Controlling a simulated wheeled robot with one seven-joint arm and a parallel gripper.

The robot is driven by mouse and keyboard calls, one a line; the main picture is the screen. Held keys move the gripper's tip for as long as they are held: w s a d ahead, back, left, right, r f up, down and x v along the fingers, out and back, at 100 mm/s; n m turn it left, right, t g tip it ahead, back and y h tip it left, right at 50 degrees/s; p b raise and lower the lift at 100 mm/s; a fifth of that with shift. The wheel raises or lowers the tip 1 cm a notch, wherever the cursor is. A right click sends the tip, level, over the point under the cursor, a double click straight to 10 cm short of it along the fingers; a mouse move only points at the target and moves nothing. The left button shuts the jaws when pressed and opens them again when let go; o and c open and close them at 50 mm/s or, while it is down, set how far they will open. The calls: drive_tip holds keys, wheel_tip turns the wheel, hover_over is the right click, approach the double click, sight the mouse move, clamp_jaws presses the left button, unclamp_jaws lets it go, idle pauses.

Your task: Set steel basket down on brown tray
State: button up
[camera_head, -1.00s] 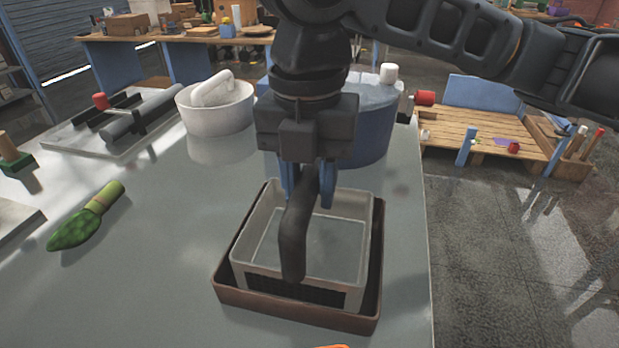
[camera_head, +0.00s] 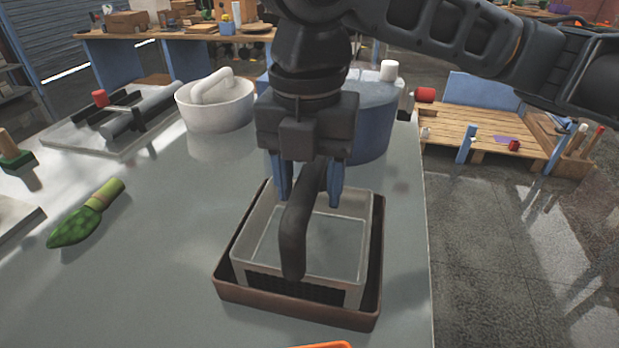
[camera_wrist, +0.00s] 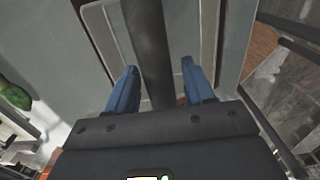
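The steel basket (camera_head: 355,228) is a pale square box with a thick dark handle (camera_head: 294,240) arching over it. It sits inside the brown tray (camera_head: 290,307) near the front right of the grey table. My gripper (camera_head: 307,192) is above the basket, pointing down, with its two blue fingers spread apart on either side of the handle. In the wrist view the handle (camera_wrist: 150,45) runs between the blue fingers, with a gap on both sides. The contact between basket bottom and tray floor is hidden.
A blue drum (camera_head: 372,125) and a white pot (camera_head: 215,103) stand behind the tray. A green brush (camera_head: 85,215) lies to the left. An orange edge (camera_head: 325,345) shows at the bottom. The table's right edge is close to the tray.

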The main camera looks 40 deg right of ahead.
drive_tip(key=shift+o, duration=0.7)
